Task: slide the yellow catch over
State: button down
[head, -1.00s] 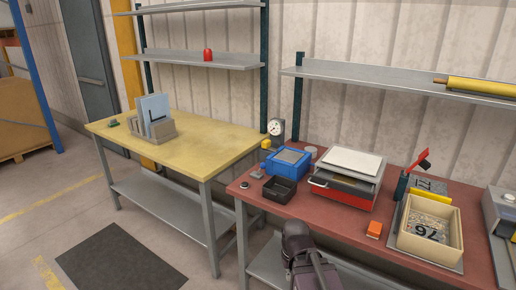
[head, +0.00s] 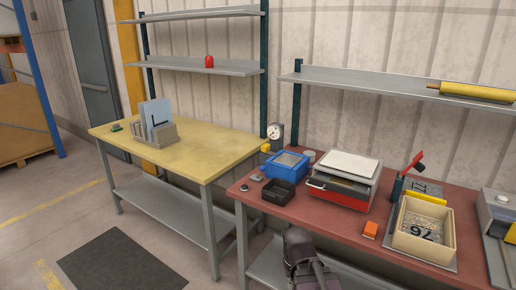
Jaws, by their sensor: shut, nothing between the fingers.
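No yellow catch can be picked out for certain. A small yellow block (head: 266,147) sits at the back left of the red-topped bench, beside a round dial gauge (head: 274,133). A red lever (head: 414,162) with a small yellow part near its tip stands on a dark post behind the cream bin. My dark arm (head: 300,262) rises at the bottom centre, in front of the bench edge. Only a rounded joint and part of a link show. My gripper is out of the picture, and nothing is seen touching either yellow part.
The red-topped bench (head: 325,219) holds a blue box (head: 287,163), a black tray (head: 278,191), a red and white machine (head: 343,178), an orange block (head: 370,230) and a cream bin (head: 423,228). A yellow-topped table (head: 205,158) stands left. A shelf (head: 375,86) overhangs the bench.

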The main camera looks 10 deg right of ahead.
aim_at(266, 147)
jog(key=u, duration=0.65)
jog(key=i, duration=0.7)
jog(key=z, duration=0.75)
